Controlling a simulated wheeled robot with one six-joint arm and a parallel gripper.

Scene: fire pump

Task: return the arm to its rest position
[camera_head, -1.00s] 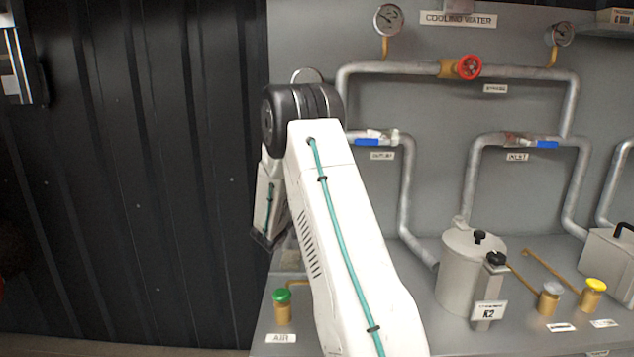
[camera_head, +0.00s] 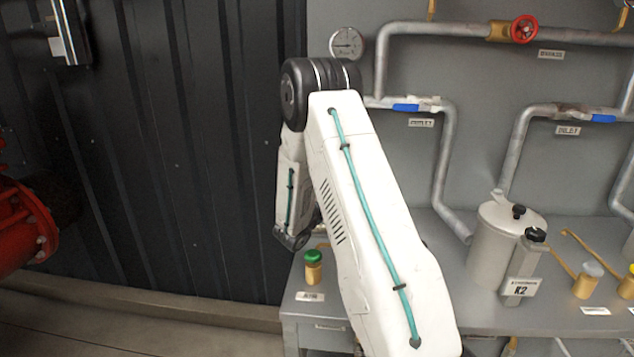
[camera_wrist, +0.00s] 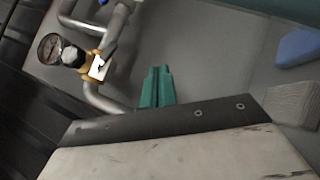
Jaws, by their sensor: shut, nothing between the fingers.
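My arm (camera_head: 375,215) rises from the bottom of the head view, bends at a dark joint near the top, and its far links hang down to the left of it. The gripper end is hidden or too small to make out there. In the wrist view my gripper (camera_wrist: 157,88) shows as two teal fingers close together, shut and empty. The fingers stand apart from the grey panel and pipes behind them.
A grey bench holds a green-capped brass fitting (camera_head: 314,267), a K2 strainer pot (camera_head: 497,245) and brass valves. Pipes with a red handwheel (camera_head: 524,29) and a gauge (camera_head: 346,44) line the panel. A red flanged pipe (camera_head: 25,228) is at left. Floor shows lower left.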

